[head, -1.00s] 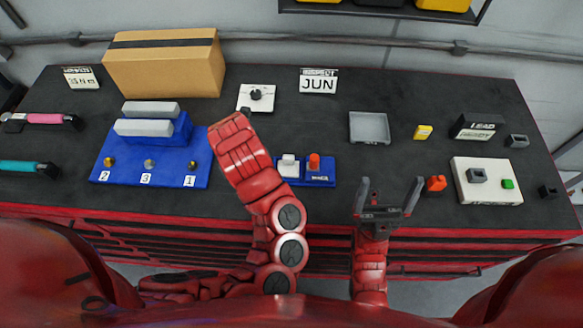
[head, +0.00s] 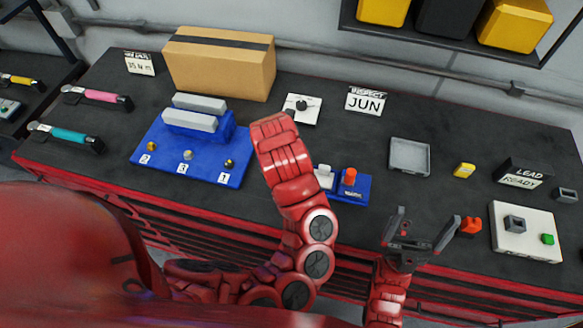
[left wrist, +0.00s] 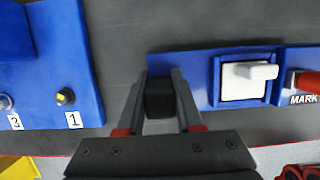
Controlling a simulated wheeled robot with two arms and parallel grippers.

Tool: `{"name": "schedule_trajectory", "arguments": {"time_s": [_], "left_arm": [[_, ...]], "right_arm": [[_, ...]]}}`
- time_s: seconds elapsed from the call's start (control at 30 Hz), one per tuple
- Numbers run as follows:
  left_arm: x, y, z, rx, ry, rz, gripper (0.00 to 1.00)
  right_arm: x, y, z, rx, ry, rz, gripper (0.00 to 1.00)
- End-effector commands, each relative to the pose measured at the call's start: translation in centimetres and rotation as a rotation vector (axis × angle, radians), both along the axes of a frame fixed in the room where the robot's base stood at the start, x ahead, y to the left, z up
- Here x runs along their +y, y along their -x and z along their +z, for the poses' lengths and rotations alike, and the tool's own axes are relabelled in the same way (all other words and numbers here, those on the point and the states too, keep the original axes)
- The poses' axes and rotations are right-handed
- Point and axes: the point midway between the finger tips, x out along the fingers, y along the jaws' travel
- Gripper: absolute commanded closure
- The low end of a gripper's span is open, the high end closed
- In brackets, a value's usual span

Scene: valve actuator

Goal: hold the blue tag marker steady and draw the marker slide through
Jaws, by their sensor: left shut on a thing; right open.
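The blue tag marker (head: 361,191) lies on the dark bench, right of my left arm. It carries a white block (head: 325,177) and an orange-red knob (head: 349,177). In the left wrist view its blue plate (left wrist: 203,66) runs across the top, with the white slide (left wrist: 245,82) and part of the red knob by the word MARK. My left gripper (left wrist: 165,80) is shut on a black block (left wrist: 160,100) at the plate's left end. In the head view my arm hides that gripper. My right gripper (head: 425,225) is open and empty, right of the marker, near the front edge.
A blue stand (head: 150,160) with numbered knobs is left of my left arm. An orange block (head: 471,226) sits close to my right gripper's right finger. A grey tray (head: 409,157) and white plate (head: 520,250) lie right. Bench between marker and tray is clear.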

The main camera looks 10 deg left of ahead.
Motion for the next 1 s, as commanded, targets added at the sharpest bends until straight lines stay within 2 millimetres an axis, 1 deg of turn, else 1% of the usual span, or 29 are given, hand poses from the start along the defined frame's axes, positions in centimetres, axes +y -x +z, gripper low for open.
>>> {"name": "schedule_trajectory", "arguments": {"time_s": [0.03, 0.2, 0.3, 0.37, 0.47, 0.6, 0.7, 1.0], "left_arm": [[0.0, -0.2, 1.3, -0.009, 0.002, 0.002, 1.0], [-0.2, -0.2, 4.6, -0.006, 0.005, -0.001, 1.0], [-0.1, -0.2, 6.2, -0.006, 0.003, 0.001, 1.0], [-0.1, -0.1, 6.5, -0.003, 0.003, 0.0, 1.0], [0.0, -0.1, 5.5, 0.002, 0.001, 0.002, 1.0], [0.1, 0.0, 2.7, 0.004, -0.002, 0.004, 1.0], [0.1, 0.0, 1.1, 0.003, -0.003, 0.002, 1.0], [0.0, 0.0, -0.4, 0.0, 0.002, -0.001, 1.0]], "right_arm": [[0.0, 0.0, 0.0, 0.0, 0.0, 0.0, 0.0], [0.0, 0.0, 0.0, 0.0, 0.0, 0.0, 0.0], [0.0, 0.0, 0.0, 0.0, 0.0, 0.0, 0.0], [0.0, 0.0, 0.0, 0.0, 0.0, 0.0, 0.0], [0.0, 0.0, 0.0, 0.0, 0.0, 0.0, 0.0], [0.0, 0.0, 0.0, 0.0, 0.0, 0.0, 0.0], [0.0, 0.0, 0.0, 0.0, 0.0, 0.0, 0.0], [0.0, 0.0, 0.0, 0.0, 0.0, 0.0, 0.0]]}}
